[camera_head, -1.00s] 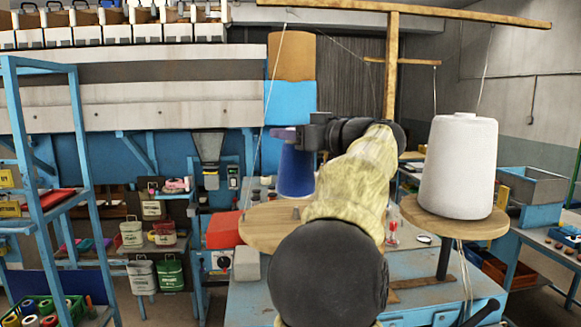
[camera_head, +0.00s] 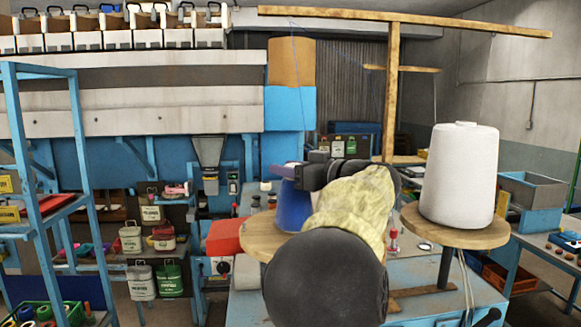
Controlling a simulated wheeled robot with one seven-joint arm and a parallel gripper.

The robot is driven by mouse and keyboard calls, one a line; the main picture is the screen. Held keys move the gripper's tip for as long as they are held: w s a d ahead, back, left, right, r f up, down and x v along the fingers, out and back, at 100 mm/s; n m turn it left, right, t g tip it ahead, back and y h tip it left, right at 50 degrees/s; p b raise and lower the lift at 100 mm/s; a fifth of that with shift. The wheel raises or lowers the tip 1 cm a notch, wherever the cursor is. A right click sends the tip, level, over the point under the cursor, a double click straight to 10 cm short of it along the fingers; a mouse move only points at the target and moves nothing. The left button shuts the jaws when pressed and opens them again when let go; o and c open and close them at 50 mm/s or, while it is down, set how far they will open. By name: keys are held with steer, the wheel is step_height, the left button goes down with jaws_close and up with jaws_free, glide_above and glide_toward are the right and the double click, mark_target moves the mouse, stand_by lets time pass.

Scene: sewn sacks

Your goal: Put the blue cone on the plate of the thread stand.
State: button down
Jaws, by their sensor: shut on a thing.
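The blue cone (camera_head: 293,207) is upright at the left round wooden plate of the thread stand. My gripper (camera_head: 288,172) is shut on the top of the cone. The left plate (camera_head: 262,240) shows only at its left edge; my arm hides the rest. The cone's base is at the plate's level in the picture, partly hidden by my arm, so I cannot tell for sure whether it touches. The stand's wooden post (camera_head: 392,90) and crossbar rise behind.
A large white cone (camera_head: 459,178) stands on the right plate (camera_head: 480,238). A red box (camera_head: 222,237) sits left of the left plate. A blue shelf rack (camera_head: 40,190) stands at far left. Thin threads hang from the crossbar.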

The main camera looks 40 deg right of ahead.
steer(key=shift+s, duration=0.35)
steer(key=c, duration=0.8)
jaws_free()
steer(key=shift+w+f, duration=0.1)
steer(key=shift+w, duration=0.1)
steer(key=shift+s, duration=0.1)
steer(key=shift+s+d+b, duration=0.25)
steer(key=shift+s+b, duration=0.2)
steer(key=shift+s, duration=0.05)
steer(key=b+v, duration=0.4)
steer(key=v, duration=0.7)
steer(key=shift+a, duration=0.1)
